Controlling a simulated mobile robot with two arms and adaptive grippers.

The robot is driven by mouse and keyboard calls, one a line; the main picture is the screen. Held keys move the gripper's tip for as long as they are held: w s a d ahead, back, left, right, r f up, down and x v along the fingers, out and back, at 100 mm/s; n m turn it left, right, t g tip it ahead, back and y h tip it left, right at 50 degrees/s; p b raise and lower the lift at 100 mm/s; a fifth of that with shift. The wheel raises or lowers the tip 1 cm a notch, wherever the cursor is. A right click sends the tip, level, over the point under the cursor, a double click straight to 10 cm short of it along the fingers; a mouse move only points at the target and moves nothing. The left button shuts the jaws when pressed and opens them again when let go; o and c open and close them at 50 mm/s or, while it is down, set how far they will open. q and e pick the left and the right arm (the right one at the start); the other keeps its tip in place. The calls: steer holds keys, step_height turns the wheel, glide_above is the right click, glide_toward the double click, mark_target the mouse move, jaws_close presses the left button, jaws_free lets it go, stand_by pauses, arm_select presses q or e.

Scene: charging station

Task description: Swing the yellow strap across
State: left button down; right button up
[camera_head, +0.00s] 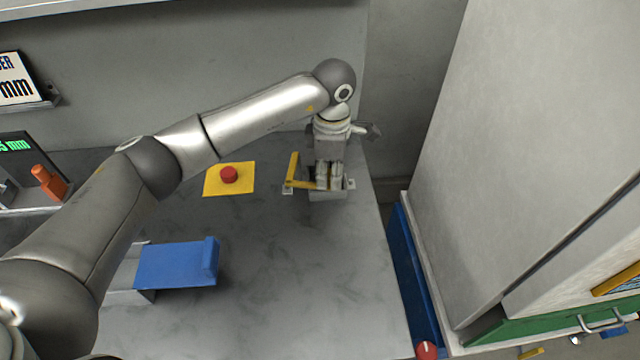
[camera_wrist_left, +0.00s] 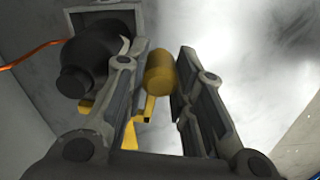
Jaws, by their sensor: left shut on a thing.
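The yellow strap (camera_head: 305,185) is at the small grey fixture (camera_head: 328,196) near the right side of the bench. It shows as a thin bar running left from my left gripper (camera_head: 328,178), with an upright yellow piece at its left end. My left gripper points down at the fixture and is shut on the strap. In the left wrist view, a rounded yellow end (camera_wrist_left: 160,72) sits between the fingers, and more yellow shows behind the left finger. The fingers hide part of the strap and fixture. My right gripper is not in view.
A red button on a yellow plate (camera_head: 212,185) lies left of the fixture. A blue-topped stand (camera_head: 175,264) is at the front left. A dark part (camera_wrist_left: 95,60) in a grey bracket is beside the fingers. A tall grey cabinet (camera_head: 530,130) stands to the right.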

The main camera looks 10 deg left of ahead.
arm_select(q)
steer(key=shift+w+d+n+b, duration=0.4)
steer(key=shift+w+d+n, duration=0.05)
steer(key=shift+w+n, duration=0.15)
steer(key=c, duration=1.2)
jaws_free()
steer(key=shift+s, duration=0.1)
steer(key=shift+a, duration=0.1)
